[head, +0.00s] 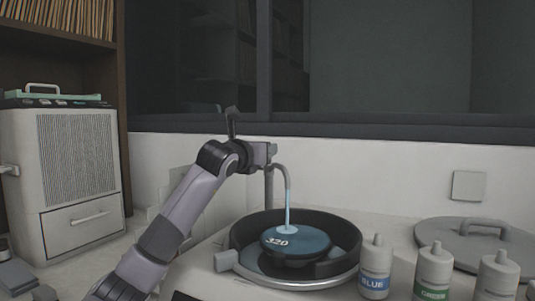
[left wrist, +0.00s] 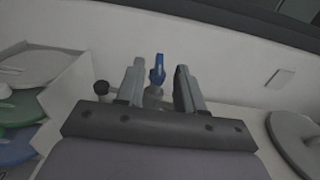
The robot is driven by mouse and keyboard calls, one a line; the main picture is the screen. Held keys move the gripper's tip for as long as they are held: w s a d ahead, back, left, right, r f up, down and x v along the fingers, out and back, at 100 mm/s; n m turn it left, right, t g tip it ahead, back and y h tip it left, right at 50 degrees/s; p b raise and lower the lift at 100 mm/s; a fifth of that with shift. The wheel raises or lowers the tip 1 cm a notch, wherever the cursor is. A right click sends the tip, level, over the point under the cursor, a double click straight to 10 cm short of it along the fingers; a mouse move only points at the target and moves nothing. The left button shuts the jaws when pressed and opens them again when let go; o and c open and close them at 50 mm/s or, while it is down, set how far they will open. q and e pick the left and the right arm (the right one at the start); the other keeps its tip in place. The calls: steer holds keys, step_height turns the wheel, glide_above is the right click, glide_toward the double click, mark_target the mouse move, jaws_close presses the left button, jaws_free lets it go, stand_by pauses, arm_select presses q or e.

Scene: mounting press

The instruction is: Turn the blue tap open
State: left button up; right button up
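The blue tap lever (left wrist: 157,70) stands upright between the two fingers of my left gripper (left wrist: 160,66) in the left wrist view, with a gap on each side. The left gripper is open. In the head view my left gripper (head: 266,154) is at the tap's grey curved spout (head: 282,170) and hides the lever. A pale blue stream (head: 288,208) runs from the spout onto a dark blue disc marked 320 (head: 305,243) in the round black basin (head: 352,262). My right gripper is in neither view.
Bottles marked BLUE (head: 375,270) and GREEN (head: 432,274), and a third bottle (head: 496,276), stand right of the basin. A grey round lid (head: 450,232) lies behind them. A dark round knob (left wrist: 101,88) is left of the fingers. A wall rises behind the tap.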

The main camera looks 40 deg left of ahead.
arm_select(q)
steer(key=shift+b+v, duration=0.4)
steer(key=shift+v, duration=1.2)
steer(key=shift+f, duration=0.1)
